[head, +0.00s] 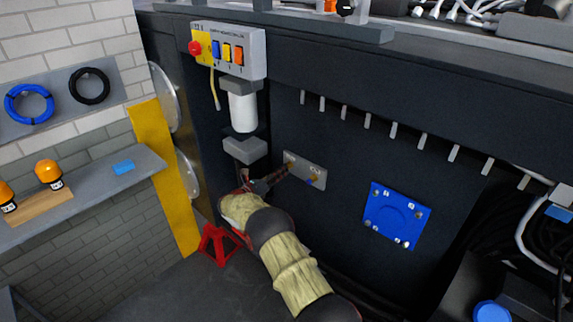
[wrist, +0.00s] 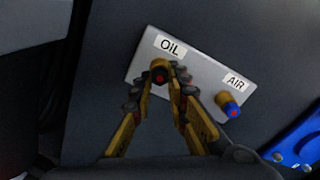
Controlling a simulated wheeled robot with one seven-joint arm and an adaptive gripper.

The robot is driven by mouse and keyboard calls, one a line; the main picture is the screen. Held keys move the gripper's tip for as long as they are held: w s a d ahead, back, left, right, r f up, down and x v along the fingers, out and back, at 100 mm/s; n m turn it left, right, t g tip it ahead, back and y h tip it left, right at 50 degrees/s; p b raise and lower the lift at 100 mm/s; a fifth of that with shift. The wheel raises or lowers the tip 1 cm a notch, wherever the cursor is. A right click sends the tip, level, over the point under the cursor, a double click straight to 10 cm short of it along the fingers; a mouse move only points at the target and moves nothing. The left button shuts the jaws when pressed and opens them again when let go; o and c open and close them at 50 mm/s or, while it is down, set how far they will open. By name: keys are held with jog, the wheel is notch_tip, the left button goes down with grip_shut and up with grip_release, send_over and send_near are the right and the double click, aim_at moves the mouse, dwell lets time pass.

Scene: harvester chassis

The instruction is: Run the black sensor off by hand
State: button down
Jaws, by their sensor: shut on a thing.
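A light grey plate (head: 318,171) is mounted on the dark chassis wall. In the wrist view the plate (wrist: 200,82) carries an OIL label and an AIR label. Below OIL sits the black sensor (wrist: 158,77), a dark round end with a red centre and some brass colour around it. My gripper (wrist: 161,90) is shut on this sensor, one finger on each side. Below AIR, a blue-ended brass sensor (wrist: 230,106) stands apart from my fingers. In the head view my gripper (head: 281,173) reaches the plate's left part and hides the black sensor.
A white filter canister (head: 243,110) and a grey block (head: 244,149) are above and left of my gripper. A blue cover (head: 397,216) is to the right. A red stand (head: 219,244) is below left. A grey shelf (head: 90,183) is at far left.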

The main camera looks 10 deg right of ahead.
jog(key=n+p, duration=0.2)
jog(key=n, duration=0.7)
jog(key=n+p, duration=0.2)
jog(key=n, duration=0.7)
jog(key=shift+s+a+f+n, duration=0.15)
jog(key=shift+a+f+n, duration=0.05)
jog(key=shift+n, duration=0.2)
jog(key=c, duration=2)
grip_release()
jog(key=shift+a+r, duration=0.1)
jog(key=o, duration=0.3)
jog(key=shift+r, duration=0.1)
jog(key=shift+o, duration=0.2)
jog(key=shift+c, duration=1.2)
